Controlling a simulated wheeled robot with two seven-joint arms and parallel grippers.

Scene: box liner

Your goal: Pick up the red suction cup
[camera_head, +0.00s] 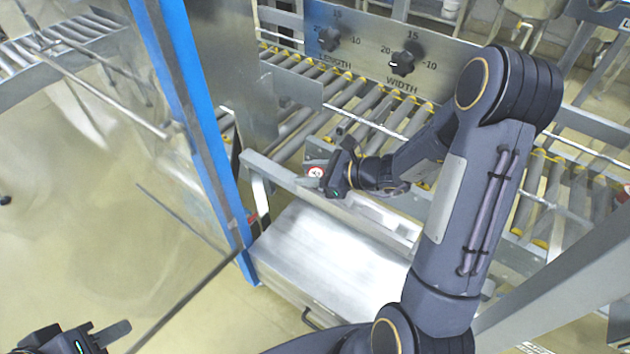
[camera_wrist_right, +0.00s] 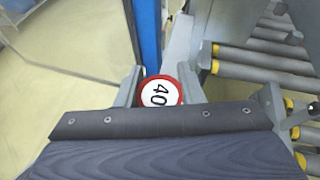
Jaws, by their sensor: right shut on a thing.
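The red suction cup (camera_wrist_right: 160,92) shows in the right wrist view as a round disc with a red rim and a white face marked 40. It sits between the two fingers of my right gripper (camera_wrist_right: 161,86), which is shut on it. The cup's lower part is hidden by the gripper body in the wrist view. My left gripper (camera_head: 113,335) is partly in view at the bottom left, cut by the frame edge.
A metal panel with LENGTH and WIDTH knobs (camera_head: 403,62) stands behind, above the roller conveyor (camera_head: 375,125). A blue post (camera_head: 190,110) and a clear panel are at the left. A pale metal cabinet top (camera_head: 320,255) lies below my right gripper. Open floor is at the lower left.

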